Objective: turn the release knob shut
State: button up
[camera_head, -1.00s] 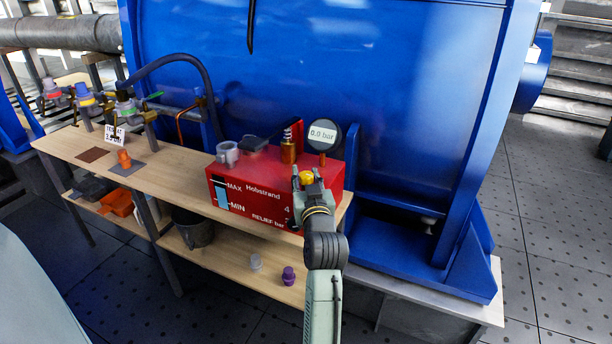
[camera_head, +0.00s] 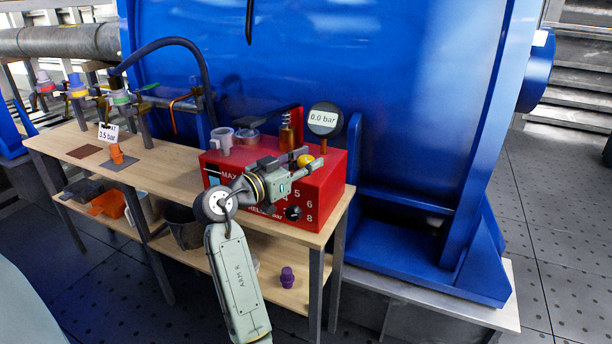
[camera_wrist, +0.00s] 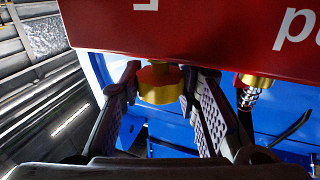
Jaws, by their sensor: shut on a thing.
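The release knob (camera_head: 306,160) is a small yellow knob on top of the red pump box (camera_head: 328,192), near its right end. My gripper (camera_head: 299,162) reaches it from the left, its fingers around the knob. In the wrist view the pump box (camera_wrist: 190,35) appears upside down, and the lobed, gold-yellow knob (camera_wrist: 160,84) sits between the two fingers of my gripper (camera_wrist: 162,100). The gripper is shut on the knob. The knob's exact turn angle is hard to tell. The round gauge (camera_head: 323,119) behind it reads 0.0 bar.
A brass valve (camera_head: 288,135) with a spring stands behind the knob. A black dial (camera_head: 293,213) is on the box front. The wooden bench (camera_head: 150,165) has bare room further left; a purple cap (camera_head: 287,277) lies below.

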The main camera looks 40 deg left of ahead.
jog(key=m+g+h+b, duration=0.1)
jog(key=m+h, duration=0.1)
jog(key=h, duration=0.1)
jog(key=m+g+h, duration=0.1)
jog(key=m+h, duration=0.1)
jog(key=h, duration=0.1)
jog(key=shift+b, duration=0.4)
jog(key=shift+f+m+g+h, duration=0.1)
jog(key=shift+m+g+h, duration=0.6)
jog(key=shift+m+h, duration=0.45)
jog(key=shift+d+h, duration=0.1)
jog(key=shift+h, duration=0.35)
jog(key=o, duration=1.2)
jog(key=v, duration=1.2)
